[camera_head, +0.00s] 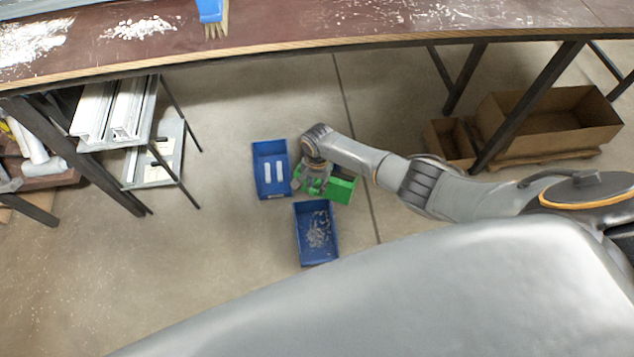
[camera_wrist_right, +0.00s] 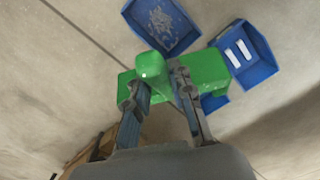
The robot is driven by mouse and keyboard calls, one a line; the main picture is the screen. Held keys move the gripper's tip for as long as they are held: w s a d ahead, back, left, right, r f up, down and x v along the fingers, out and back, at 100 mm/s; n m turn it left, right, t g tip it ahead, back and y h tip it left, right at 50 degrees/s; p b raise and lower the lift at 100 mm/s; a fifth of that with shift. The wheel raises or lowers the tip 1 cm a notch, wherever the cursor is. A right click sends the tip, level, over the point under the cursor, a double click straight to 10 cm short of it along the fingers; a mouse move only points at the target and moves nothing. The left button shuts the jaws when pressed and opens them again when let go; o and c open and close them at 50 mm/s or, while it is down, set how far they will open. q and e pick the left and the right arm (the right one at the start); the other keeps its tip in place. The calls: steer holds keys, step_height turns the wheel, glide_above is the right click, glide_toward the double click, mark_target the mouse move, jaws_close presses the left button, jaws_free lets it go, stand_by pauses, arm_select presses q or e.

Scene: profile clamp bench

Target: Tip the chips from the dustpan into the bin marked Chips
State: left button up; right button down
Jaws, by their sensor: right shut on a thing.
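The green dustpan (camera_head: 343,188) is above the floor in the head view, partly covered by my right gripper (camera_head: 313,182). In the right wrist view the gripper (camera_wrist_right: 165,75) is shut on the dustpan (camera_wrist_right: 205,68), its fingers at the raised green handle. I cannot see whether chips lie in the pan. A blue bin (camera_head: 300,232) with pale chips inside stands just below the dustpan in the head view; it also shows in the wrist view (camera_wrist_right: 190,42). No bin label is readable. My left gripper is not in view.
A second blue bin (camera_head: 259,186) holding two white strips stands left of the dustpan. Part of something blue (camera_wrist_right: 213,103) shows beyond the dustpan. The bench (camera_head: 300,30) carries scattered shavings and a brush (camera_head: 212,14).

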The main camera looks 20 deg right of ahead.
step_height(320, 180, up, 2)
steer(key=t+h+p, duration=0.1)
steer(key=p, duration=0.4)
steer(key=shift+a+r+t+h, duration=0.1)
steer(key=shift+r+t+h, duration=0.1)
steer(key=shift+t+h, duration=0.2)
steer(key=shift+r+t+h+p, duration=0.25)
steer(key=shift+t+h+p, duration=0.25)
steer(key=shift+p, duration=0.05)
steer(key=shift+r+t+h, duration=0.1)
steer(key=shift+t+h, duration=0.3)
